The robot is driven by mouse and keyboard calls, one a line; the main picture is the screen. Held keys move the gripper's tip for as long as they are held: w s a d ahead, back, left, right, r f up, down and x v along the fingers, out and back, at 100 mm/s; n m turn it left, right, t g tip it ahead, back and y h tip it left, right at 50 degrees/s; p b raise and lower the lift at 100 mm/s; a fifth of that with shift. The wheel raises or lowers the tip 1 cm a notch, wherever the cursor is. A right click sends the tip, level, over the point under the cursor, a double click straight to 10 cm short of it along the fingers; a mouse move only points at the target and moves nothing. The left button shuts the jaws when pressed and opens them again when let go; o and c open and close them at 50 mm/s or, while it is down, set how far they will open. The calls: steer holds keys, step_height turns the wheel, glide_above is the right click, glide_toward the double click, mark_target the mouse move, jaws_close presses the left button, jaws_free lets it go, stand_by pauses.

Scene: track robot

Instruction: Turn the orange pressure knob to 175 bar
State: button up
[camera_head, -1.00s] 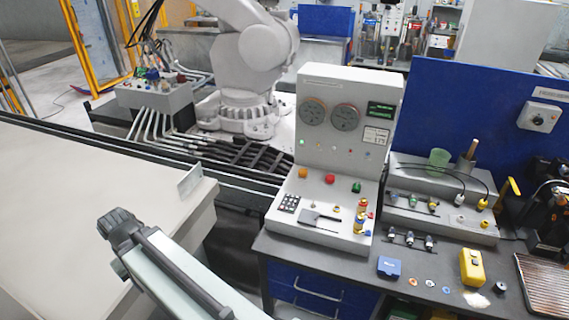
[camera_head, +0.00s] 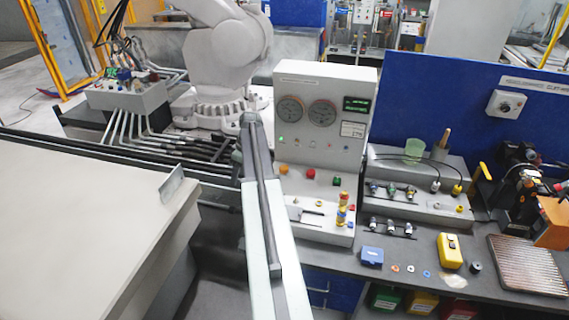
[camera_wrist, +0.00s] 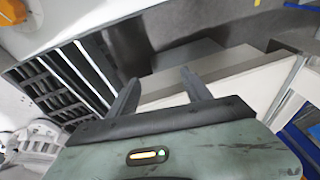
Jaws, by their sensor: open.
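The grey pressure panel (camera_head: 335,84) stands at the middle of the head view, with two round gauges (camera_head: 291,108) and a small green display (camera_head: 356,104). A small orange knob (camera_head: 283,170) sits at its lower left, beside a red one and a green one; I cannot read its setting. My arm rises just left of the knob and hides the console's left edge. My gripper (camera_wrist: 160,92) shows in the wrist view, fingers apart and nothing between them. An orange round part (camera_wrist: 13,10) on a pale surface is cut off at that view's upper left corner.
A large white robot arm (camera_head: 224,50) stands behind and left of the panel. A pale table (camera_head: 85,230) fills the left front. Right of the panel are a fittings block (camera_head: 412,211), a blue box (camera_head: 372,256) and a yellow device (camera_head: 449,250) on the dark bench.

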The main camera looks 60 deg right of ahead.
steer(key=n+t, duration=0.1)
steer(key=t, duration=0.1)
glide_toward(284, 168)
steer(key=shift+h, duration=0.3)
steer(key=b+x, duration=0.6)
steer(key=x, duration=0.2)
steer(key=shift+w+f+b, duration=0.1)
steer(key=shift+f+b, duration=0.25)
steer(key=shift+f, duration=0.05)
steer(key=shift+a+r, duration=0.1)
